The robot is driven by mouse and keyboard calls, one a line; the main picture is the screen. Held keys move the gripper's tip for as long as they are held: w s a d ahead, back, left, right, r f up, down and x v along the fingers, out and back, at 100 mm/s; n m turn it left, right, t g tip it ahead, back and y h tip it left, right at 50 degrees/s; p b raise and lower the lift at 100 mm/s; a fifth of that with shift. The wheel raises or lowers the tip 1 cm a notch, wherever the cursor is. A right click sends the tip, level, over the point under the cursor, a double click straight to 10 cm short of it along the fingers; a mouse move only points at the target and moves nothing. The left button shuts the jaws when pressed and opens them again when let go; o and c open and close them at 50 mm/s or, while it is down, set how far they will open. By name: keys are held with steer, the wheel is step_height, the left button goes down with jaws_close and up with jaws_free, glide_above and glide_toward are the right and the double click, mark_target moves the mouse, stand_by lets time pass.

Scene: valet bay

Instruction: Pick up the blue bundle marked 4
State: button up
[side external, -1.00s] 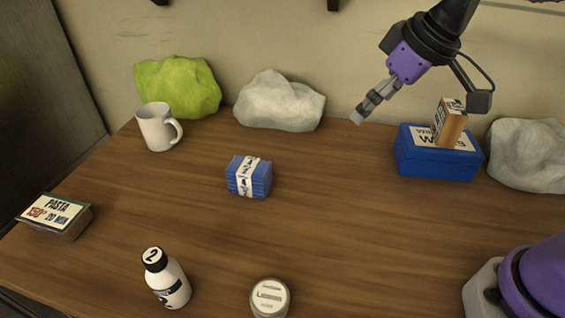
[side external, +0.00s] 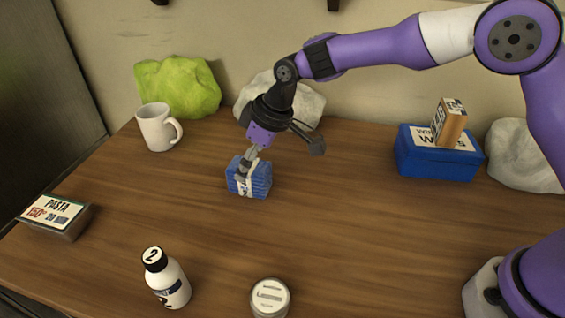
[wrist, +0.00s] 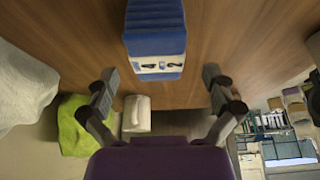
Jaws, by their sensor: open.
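The blue bundle (side external: 262,182) is a folded blue stack with a white band, lying on the wooden table; I cannot read a 4 on it. In the side view my gripper (side external: 243,176) points down at the bundle and overlaps its left part. In the wrist view the bundle (wrist: 156,30) is at the top middle with its printed band facing me. There my open, empty gripper (wrist: 160,76) has its fingers spread wide, and the bundle is ahead of the gap, not between the fingertips. I cannot tell whether a finger touches it.
A white mug (side external: 158,128) stands behind left, near a green lump (side external: 180,88). A blue box (side external: 438,163) carrying a small tan carton (side external: 450,125) is at right. A pasta pack (side external: 58,215), a bottle (side external: 168,282) and a round-lidded jar (side external: 270,296) are nearer. Table right of the bundle is clear.

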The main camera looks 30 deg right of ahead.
steer(key=x, duration=0.4)
steer(key=shift+w+f, duration=0.1)
steer(key=shift+f, duration=0.2)
steer(key=shift+d, duration=0.1)
steer(key=c, duration=1.3)
